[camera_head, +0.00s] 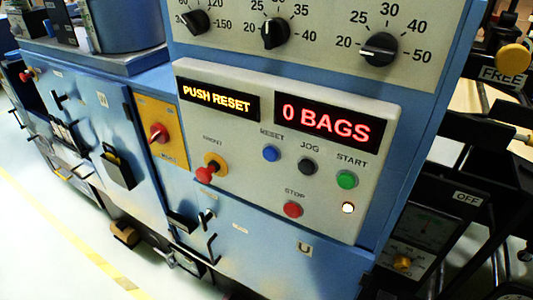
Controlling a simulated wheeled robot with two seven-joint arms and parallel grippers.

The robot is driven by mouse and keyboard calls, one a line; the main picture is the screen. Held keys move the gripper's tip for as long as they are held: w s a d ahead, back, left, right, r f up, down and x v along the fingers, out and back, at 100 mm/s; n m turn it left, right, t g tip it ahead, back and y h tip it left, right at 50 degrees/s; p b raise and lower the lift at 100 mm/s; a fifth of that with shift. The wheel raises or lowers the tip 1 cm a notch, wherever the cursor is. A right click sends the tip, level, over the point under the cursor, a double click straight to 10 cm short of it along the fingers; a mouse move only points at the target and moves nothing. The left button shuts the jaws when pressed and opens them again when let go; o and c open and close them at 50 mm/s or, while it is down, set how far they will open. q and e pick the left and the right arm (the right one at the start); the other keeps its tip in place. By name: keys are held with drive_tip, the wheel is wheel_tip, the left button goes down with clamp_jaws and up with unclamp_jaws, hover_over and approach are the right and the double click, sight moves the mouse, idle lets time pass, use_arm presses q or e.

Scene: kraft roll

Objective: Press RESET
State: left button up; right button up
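The blue RESET button (271,153) is on the light grey control panel (235,140), under its RESET label. The yellow display (217,100) reads "PUSH RESET" and the red display (330,122) reads "0 BAGS". To the right of RESET are a black JOG button (308,167) and a green START button (346,179). A red STOP button (292,209) sits below, with a lit white lamp (348,208) to its right. Neither of my grippers is in view, and nothing covers the RESET button.
A red-and-yellow knob (207,172) projects at the panel's left. Another red knob (158,132) is on a yellow plate farther left. Three black dials (275,33) are above. Dark machine frames with a gauge (433,227) stand at right. Open floor (45,225) lies at lower left.

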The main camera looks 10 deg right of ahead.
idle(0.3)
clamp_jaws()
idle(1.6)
